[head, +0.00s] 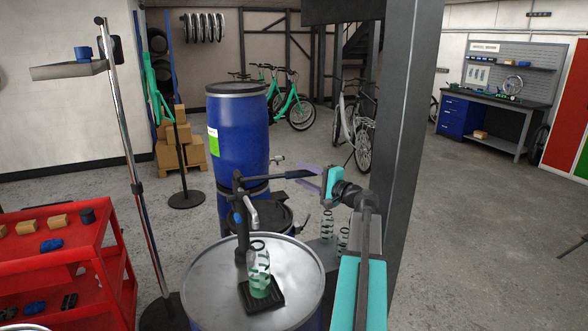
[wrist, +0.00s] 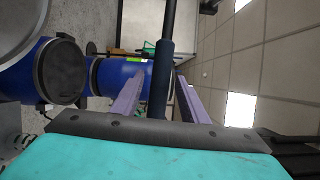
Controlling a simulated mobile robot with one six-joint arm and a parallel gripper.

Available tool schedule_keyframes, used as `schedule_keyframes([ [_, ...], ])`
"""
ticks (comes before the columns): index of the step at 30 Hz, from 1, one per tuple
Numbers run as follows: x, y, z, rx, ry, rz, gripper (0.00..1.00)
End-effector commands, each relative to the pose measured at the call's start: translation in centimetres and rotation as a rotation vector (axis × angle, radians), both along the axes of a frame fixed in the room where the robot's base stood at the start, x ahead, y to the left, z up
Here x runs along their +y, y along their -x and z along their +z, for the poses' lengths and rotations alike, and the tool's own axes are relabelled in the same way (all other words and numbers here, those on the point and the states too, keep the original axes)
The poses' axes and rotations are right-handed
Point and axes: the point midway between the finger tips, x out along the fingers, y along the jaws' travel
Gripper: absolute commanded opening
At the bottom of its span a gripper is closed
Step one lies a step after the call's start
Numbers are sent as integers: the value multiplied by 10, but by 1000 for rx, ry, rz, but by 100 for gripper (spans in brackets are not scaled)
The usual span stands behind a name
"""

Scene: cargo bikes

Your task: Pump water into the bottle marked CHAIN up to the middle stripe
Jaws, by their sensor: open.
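A clear bottle with dark green bands and a ring on top (head: 259,262) stands upright on a black square tray (head: 279,301) on the metal drum top (head: 208,284). Its lower part looks green; I cannot read a marking or make out the water level. The hand pump (head: 241,228) stands behind it, its grey spout (head: 252,213) above the bottle. The pump's black lever (head: 262,178) reaches right, roughly level. My gripper (head: 302,177) is open at the lever's end. In the wrist view, the dark grip (wrist: 160,75) lies between my gripper's purple fingers (wrist: 161,92), with gaps on both sides.
Two similar bottles (head: 327,228) stand on a grey surface behind the drum, partly hidden by my arm. A tall blue barrel (head: 238,135) stands behind the pump. A grey pillar (head: 403,130) rises close on the right. A red cart (head: 60,262) stands left.

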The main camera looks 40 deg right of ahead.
Motion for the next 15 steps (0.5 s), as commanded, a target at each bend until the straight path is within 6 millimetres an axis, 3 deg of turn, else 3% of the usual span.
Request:
schedule_keyframes([
  [6, 0, -30, 2, 0, 0, 2, 40],
  [15, 1, -44, 1, 0, 0, 1, 40],
])
